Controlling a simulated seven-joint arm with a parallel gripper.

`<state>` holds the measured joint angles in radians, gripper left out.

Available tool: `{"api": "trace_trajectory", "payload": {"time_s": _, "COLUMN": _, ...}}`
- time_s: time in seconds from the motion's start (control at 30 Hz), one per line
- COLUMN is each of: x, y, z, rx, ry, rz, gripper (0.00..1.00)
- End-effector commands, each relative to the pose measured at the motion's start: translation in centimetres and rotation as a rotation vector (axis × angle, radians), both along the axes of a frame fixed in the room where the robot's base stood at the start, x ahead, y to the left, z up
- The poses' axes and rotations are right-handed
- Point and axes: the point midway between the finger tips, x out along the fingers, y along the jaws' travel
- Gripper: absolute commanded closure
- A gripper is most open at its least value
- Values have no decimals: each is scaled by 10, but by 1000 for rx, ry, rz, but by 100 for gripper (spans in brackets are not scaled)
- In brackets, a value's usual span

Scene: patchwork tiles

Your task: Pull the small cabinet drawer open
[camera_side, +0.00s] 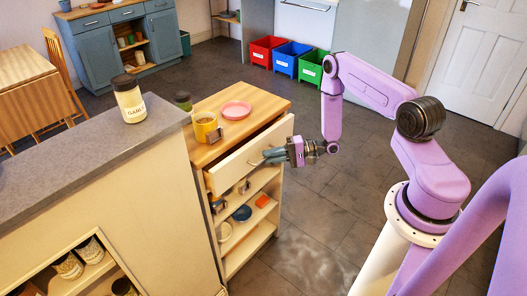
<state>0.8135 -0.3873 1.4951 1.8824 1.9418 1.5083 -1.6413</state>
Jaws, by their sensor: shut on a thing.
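The small cabinet (283,104) has a wooden top and cream sides, and stands right of the grey counter. Its top drawer (228,176) sticks out from the body, with a dark gap showing behind its front. My gripper (268,157) is at the drawer front, coming from the right, and is shut on the drawer handle (257,163). The fingers cover most of the handle. The drawer's inside is mostly hidden by its front.
A yellow mug (205,127) and a pink plate (236,109) sit on the cabinet top. Open shelves below hold a blue bowl (242,213) and other small items. A jar (129,99) stands on the grey counter (75,140). The floor (310,215) before the cabinet is clear.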

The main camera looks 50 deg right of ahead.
Motion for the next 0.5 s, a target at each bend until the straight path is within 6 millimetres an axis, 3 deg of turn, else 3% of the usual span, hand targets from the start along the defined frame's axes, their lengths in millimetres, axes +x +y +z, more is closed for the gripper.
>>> {"api": "trace_trajectory", "payload": {"time_s": 0.2, "x": -50, "y": -1, "z": 0, "rx": 4, "ry": 6, "rz": -6, "gripper": 100}}
{"api": "trace_trajectory", "payload": {"time_s": 0.5, "x": -101, "y": -1, "z": 1, "rx": 4, "ry": -1, "rz": -4, "gripper": 100}}
